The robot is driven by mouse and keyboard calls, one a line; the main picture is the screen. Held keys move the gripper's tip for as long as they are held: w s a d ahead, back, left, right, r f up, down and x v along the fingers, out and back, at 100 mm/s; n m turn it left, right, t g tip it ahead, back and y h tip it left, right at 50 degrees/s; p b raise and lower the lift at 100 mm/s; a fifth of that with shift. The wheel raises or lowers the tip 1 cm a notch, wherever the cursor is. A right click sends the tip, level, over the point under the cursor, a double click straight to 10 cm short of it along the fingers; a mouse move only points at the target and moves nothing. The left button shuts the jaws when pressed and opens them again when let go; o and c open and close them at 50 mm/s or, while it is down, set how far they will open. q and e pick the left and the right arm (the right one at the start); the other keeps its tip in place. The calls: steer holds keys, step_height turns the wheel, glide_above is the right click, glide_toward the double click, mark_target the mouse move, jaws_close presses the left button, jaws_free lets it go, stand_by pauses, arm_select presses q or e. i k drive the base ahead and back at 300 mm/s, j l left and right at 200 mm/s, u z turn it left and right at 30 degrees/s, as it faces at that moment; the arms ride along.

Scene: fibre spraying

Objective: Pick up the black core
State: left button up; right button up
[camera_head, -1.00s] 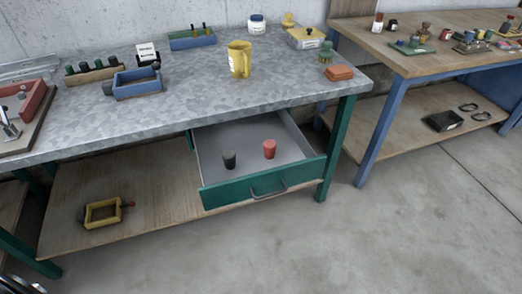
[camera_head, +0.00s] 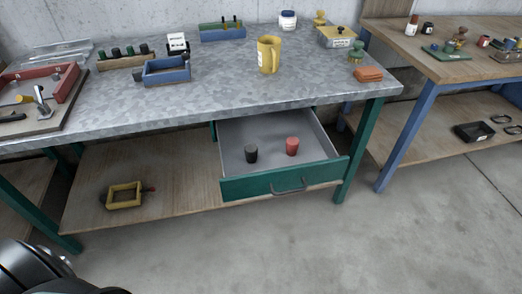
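The black core (camera_head: 251,153) is a small dark cylinder. It stands upright in the open green drawer (camera_head: 284,185) under the metal-topped workbench. A red core (camera_head: 292,146) stands to its right in the same drawer, apart from it. A dark, rounded piece of my own arm shows at the bottom left corner, well away from the drawer. Neither gripper's fingers are in view.
The metal-topped workbench (camera_head: 205,88) holds a yellow mug (camera_head: 268,55), a blue tray (camera_head: 167,72) and a red tray (camera_head: 38,85). A yellow frame (camera_head: 124,195) lies on the lower shelf. A wooden bench with blue legs stands at right. The floor in front is clear.

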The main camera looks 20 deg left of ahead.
mark_target(250, 149)
steer(key=i+u, duration=0.1)
steer(key=u, duration=0.35)
steer(key=l+u, duration=0.15)
steer(key=u, duration=0.3)
steer(key=i+l+u, duration=0.1)
steer(key=u, duration=0.35)
steer(key=i+l+u, duration=0.2)
steer(key=l+u, duration=0.2)
steer(key=l, duration=0.6)
steer(key=l+u, duration=0.35)
steer(key=l, duration=0.65)
steer(key=l+u, duration=0.4)
steer(key=l, duration=0.65)
steer(key=k, duration=0.1)
